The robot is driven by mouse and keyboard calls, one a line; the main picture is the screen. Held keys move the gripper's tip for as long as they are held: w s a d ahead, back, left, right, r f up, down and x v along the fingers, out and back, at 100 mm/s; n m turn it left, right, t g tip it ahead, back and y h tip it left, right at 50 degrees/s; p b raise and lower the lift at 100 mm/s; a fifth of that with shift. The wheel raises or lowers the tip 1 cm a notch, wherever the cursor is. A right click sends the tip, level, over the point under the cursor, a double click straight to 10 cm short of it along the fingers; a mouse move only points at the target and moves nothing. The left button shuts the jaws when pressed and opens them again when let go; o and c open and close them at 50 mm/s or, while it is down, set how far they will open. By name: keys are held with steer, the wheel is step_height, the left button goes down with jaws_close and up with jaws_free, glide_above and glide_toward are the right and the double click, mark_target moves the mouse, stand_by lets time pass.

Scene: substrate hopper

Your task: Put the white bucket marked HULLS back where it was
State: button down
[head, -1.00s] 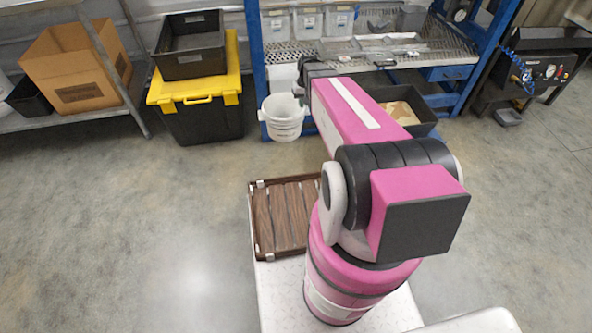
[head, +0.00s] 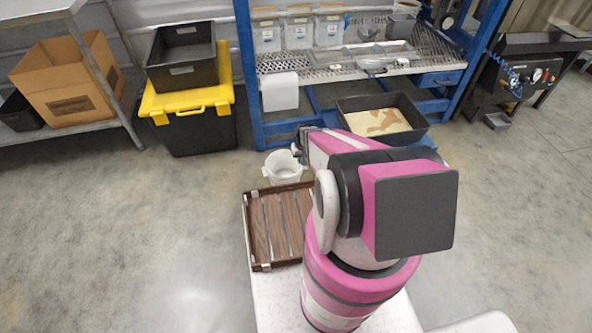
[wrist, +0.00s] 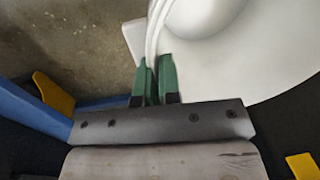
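The white bucket (head: 285,170) hangs from my gripper just beyond the slatted wooden tray on my base, roughly upright in the head view. No HULLS marking can be read on it. My gripper (head: 298,152) is at the bucket's upper right side, partly hidden by my arm. In the wrist view, the green fingertips of my gripper (wrist: 156,80) are closed on a thin white edge of the bucket (wrist: 205,60). I cannot tell whether that edge is its rim or its handle. The bucket fills the upper right there.
The slatted tray (head: 247,225) lies on my base. A blue rack (head: 248,80) holds several white containers on its shelf, and a black tray (head: 420,128) sits low in it. A yellow-lidded black tote (head: 195,133) stands left of it. The floor at left is clear.

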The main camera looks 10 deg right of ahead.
steer(key=w+d+f, duration=0.4)
steer(key=w+f, duration=0.6)
steer(key=shift+d+f, duration=0.3)
steer(key=shift+d, duration=0.05)
steer(key=shift+w+f, duration=0.1)
steer(key=shift+f, duration=0.05)
steer(key=c, duration=1.3)
jaws_free()
step_height(320, 180, up, 12)
steer(key=d, duration=0.1)
steer(key=s+a+r, duration=0.3)
steer(key=s+r, duration=0.4)
steer(key=r, duration=0.3)
steer(key=s+a+r, duration=0.3)
steer(key=s+r, duration=0.5)
steer(key=r, duration=0.2)
steer(key=s+a+r+h, duration=0.1)
steer(key=s+a+r, duration=0.2)
steer(key=s+r, duration=0.4)
step_height(320, 180, up, 4)
steer(key=shift+s+a+f, duration=0.15)
